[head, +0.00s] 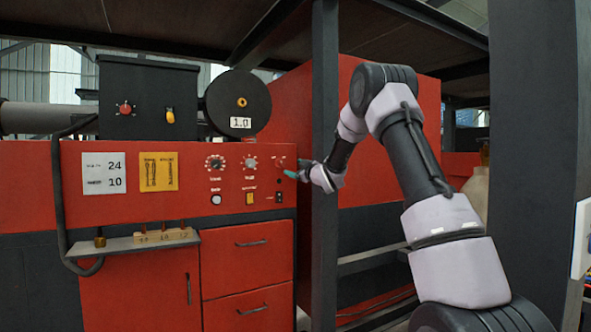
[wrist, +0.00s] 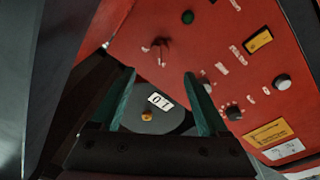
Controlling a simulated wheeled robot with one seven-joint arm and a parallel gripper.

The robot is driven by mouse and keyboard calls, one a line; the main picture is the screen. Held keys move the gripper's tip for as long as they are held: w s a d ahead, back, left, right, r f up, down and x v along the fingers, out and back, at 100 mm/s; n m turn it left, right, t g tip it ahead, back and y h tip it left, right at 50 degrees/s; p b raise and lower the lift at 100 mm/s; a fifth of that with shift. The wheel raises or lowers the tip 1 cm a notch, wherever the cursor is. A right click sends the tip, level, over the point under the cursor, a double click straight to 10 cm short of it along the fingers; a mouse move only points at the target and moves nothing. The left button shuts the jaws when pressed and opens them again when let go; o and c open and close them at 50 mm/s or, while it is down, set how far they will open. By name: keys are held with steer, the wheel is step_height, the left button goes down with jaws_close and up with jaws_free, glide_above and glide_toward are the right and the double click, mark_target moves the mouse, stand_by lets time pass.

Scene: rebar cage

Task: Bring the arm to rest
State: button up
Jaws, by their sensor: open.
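My arm (head: 412,150) reaches out from the lower right, bent at a raised elbow, its forearm sloping down to the left. My gripper (head: 287,174) is in front of the right end of the red control panel (head: 130,200), beside the dark post. In the wrist view my gripper (wrist: 158,75) has its two green fingers apart with nothing between them. A red switch (wrist: 158,48) lies just beyond the fingertips in that view. In the head view my gripper partly covers the panel's right edge. I cannot tell whether a finger touches the panel.
A dark upright post (head: 325,120) stands close to my gripper and forearm. A shelf with a wooden block (head: 162,236) juts out below the panel. A black box (head: 147,95) and a round black disc (head: 238,103) labelled 1.0 sit on top. A thick dark column (head: 535,130) stands right.

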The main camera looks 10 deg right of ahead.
stand_by(0.3)
steer(key=s+d+r+m+g+h, duration=0.2)
steer(key=s+d+r+m+h, duration=0.15)
steer(key=s, duration=0.65)
steer(key=s+d+r+m+g+h, duration=0.25)
steer(key=s+m, duration=0.25)
steer(key=s, duration=0.5)
steer(key=s+a+f+m+g, duration=0.1)
steer(key=s+f+m+g, duration=0.1)
steer(key=s, duration=0.9)
steer(key=s+a+f+m+g+y, duration=0.1)
steer(key=s+f, duration=0.4)
steer(key=s, duration=0.7)
steer(key=s+a+f+m+g+y, duration=0.1)
steer(key=s+f+m+g, duration=0.2)
steer(key=s, duration=0.9)
steer(key=shift+s+a+f+g, duration=0.15)
steer(key=shift+a+f+g, duration=0.05)
steer(key=shift+a+g, duration=0.15)
steer(key=shift+c, duration=0.2)
